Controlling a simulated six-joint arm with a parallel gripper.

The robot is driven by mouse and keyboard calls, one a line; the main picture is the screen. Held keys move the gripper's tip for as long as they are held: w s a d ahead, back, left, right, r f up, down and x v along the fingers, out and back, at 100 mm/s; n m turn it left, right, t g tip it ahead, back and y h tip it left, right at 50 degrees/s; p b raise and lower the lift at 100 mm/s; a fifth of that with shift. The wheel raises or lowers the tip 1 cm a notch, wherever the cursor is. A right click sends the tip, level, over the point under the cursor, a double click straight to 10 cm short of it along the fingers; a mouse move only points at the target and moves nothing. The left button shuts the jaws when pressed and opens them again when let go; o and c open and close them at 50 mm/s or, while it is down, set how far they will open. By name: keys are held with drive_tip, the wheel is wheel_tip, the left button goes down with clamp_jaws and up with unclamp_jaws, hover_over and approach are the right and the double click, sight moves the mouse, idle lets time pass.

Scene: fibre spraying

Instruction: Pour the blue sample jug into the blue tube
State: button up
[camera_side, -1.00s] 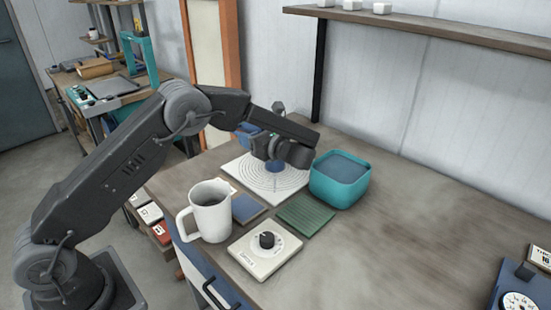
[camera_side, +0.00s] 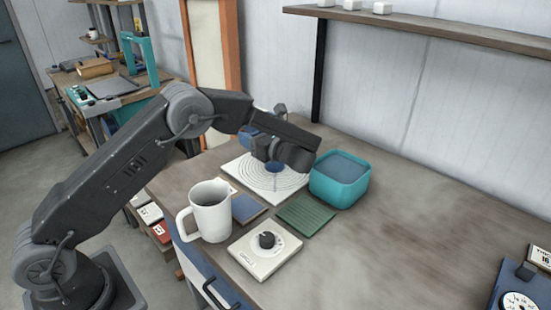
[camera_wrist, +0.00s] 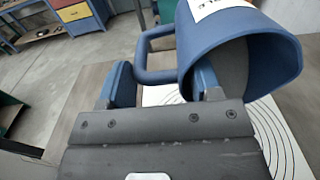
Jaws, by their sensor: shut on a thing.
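The blue sample jug (camera_wrist: 205,42) fills the upper right of the wrist view, tipped over with its open mouth facing the lower right. A white label shows on its side. My gripper (camera_wrist: 162,80) is shut on its handle, which lies between the two blue-padded fingers. In the side view my gripper (camera_side: 262,148) is over the white board with rings (camera_side: 245,172), and the jug (camera_side: 248,130) shows partly behind my arm. A small blue thing (camera_side: 275,166) shows on the board under my wrist; I cannot tell if it is the blue tube. No pouring contents are visible.
A teal bin (camera_side: 340,190) stands just right of the board. A white mug (camera_side: 208,215), a blue pad (camera_side: 248,208), a green ribbed pad (camera_side: 305,215) and a dial box (camera_side: 255,260) sit in front. The table's right half is mostly clear.

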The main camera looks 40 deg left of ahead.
drive_tip(key=shift+d+r+y, duration=0.2)
drive_tip(key=shift+r+y, duration=0.4)
idle(1.3)
drive_tip(key=a+h, duration=0.1)
drive_tip(key=h, duration=0.1)
drive_tip(key=a+f+h, duration=0.1)
drive_tip(key=h, duration=0.1)
drive_tip(key=shift+s+a+f, duration=0.1)
drive_tip(key=a+h, duration=0.2)
drive_tip(key=h, duration=0.1)
drive_tip(key=a+h+b, duration=0.1)
drive_tip(key=a+h, duration=0.1)
drive_tip(key=h, duration=0.2)
drive_tip(key=a+h, duration=0.2)
drive_tip(key=h, duration=0.1)
drive_tip(key=shift+h+b, duration=0.3)
drive_tip(key=shift+b, duration=0.1)
drive_tip(key=shift+a+f+h+b, duration=0.1)
drive_tip(key=shift+a+h+b, duration=0.2)
drive_tip(key=shift+a+h, duration=0.65)
drive_tip(key=shift+a+f+h+b, duration=0.1)
drive_tip(key=shift+a+h+b, duration=0.15)
drive_tip(key=shift+a+h, duration=0.7)
